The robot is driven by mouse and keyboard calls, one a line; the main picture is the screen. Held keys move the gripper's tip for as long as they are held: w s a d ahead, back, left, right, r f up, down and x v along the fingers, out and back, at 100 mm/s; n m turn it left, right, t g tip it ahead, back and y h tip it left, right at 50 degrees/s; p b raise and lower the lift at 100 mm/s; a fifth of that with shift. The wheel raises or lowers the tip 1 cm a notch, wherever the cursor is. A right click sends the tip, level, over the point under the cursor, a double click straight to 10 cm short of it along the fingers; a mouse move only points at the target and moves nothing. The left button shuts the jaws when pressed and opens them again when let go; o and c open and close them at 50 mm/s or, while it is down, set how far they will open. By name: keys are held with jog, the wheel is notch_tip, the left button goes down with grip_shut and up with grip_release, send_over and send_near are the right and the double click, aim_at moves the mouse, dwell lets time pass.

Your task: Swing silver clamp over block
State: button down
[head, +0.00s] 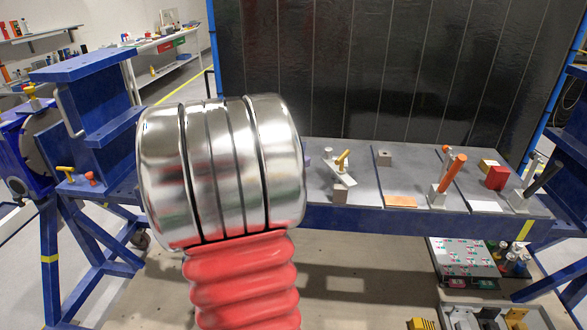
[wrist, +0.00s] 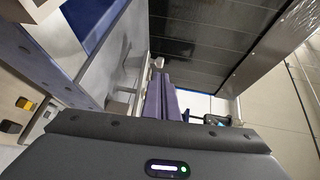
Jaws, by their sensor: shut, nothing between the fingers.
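A silver clamp (head: 341,183) with a yellow handle stands on the grey bench top, just right of my arm in the head view. Its flat arm slants down to the right. A small grey block (head: 384,158) sits behind it to the right; I cannot tell if this is the task's block. My gripper (wrist: 161,80) shows in the wrist view as two purple fingers, shut with nothing between them. In the head view my arm's large shiny joint hides most of the gripper. I cannot tell the exact gap between fingertips and clamp.
An orange-handled clamp (head: 447,180) and a red block (head: 496,178) stand farther right on the bench (head: 365,203). An orange plate (head: 400,202) lies near the front edge. A dark panel (head: 380,70) rises behind. A blue machine frame (head: 95,105) stands at left.

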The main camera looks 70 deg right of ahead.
aim_at(327, 152)
jog(key=x, duration=0.8)
jog(key=shift+s+d, duration=0.15)
jog(key=shift+d, duration=0.15)
jog(key=shift+a, duration=0.15)
jog(key=shift+s+d, duration=0.15)
jog(key=shift+d, duration=0.1)
